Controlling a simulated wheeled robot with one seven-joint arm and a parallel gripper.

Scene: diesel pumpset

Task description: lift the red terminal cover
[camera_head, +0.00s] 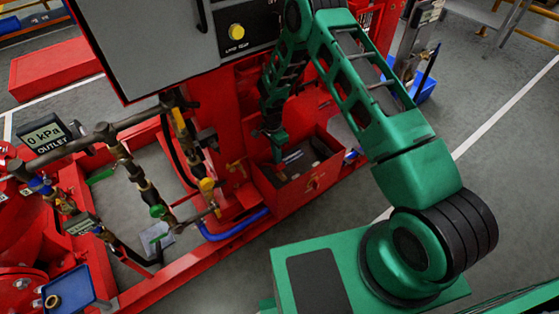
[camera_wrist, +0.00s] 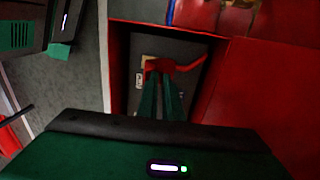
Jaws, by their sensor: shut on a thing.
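The red terminal cover (camera_wrist: 163,65) shows in the wrist view inside an open red box (camera_wrist: 121,65), with a red curved strip or cable (camera_wrist: 198,64) running from it to the right. My gripper (camera_wrist: 161,78) reaches down into the box with its two green fingers close together, shut on the red cover. In the head view my gripper (camera_head: 277,157) points down into the box (camera_head: 300,194); the cover cannot be made out there. The wrist view does not show clearly whether the cover is seated or raised.
The box walls stand close around my fingers. Pipes with valves (camera_head: 130,165) fill the left. A blue pipe (camera_head: 236,227) runs before the box.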

